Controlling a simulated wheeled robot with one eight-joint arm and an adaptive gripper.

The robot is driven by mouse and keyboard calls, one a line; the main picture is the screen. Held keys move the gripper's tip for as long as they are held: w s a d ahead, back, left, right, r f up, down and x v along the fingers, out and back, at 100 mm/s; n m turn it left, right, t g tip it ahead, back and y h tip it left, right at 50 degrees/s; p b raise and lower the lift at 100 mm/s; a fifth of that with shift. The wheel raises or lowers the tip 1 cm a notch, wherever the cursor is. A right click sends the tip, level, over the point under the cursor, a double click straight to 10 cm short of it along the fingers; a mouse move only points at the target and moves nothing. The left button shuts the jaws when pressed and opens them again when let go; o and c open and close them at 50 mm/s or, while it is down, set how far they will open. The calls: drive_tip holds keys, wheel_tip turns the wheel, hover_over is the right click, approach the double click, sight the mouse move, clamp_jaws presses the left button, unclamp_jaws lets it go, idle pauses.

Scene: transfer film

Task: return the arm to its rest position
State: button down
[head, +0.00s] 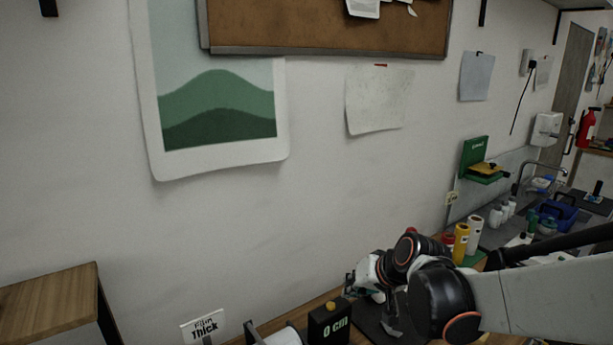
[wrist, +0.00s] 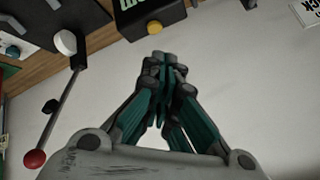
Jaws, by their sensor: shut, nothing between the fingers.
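My gripper (wrist: 163,62) shows in the wrist view with its teal-sided fingers brought together at the tips and nothing between them. In the head view my arm reaches in from the right, over the wooden bench (head: 270,328). The gripper's fingers are hard to make out there. In the wrist view a black box with a yellow button (wrist: 154,27) lies just beyond the fingertips, apart from them. The same black box, marked "0 cm" (head: 331,327), stands left of my arm in the head view.
A lever with a red knob (wrist: 35,158) is left of the fingers. A "Thick" sign (head: 205,328) and a white roll (head: 286,337) are left of the box. Several bottles, including a yellow one (head: 461,243), stand behind my arm. A wooden cabinet (head: 52,300) is at far left.

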drive_tip(key=s+d+f+h+b, duration=0.1)
drive_tip(key=s+d+f+b, duration=0.1)
drive_tip(key=s, duration=0.5)
drive_tip(key=s+d+f+h+b, duration=0.2)
drive_tip(key=s+d+b, duration=0.2)
drive_tip(key=s, duration=0.4)
drive_tip(key=s+d+f+h+b, duration=0.1)
drive_tip(key=s+d+f+b, duration=0.2)
drive_tip(key=s, duration=0.5)
drive_tip(key=shift+d+n+b, duration=0.15)
drive_tip(key=shift+n+b, duration=0.25)
drive_tip(key=shift+b, duration=0.5)
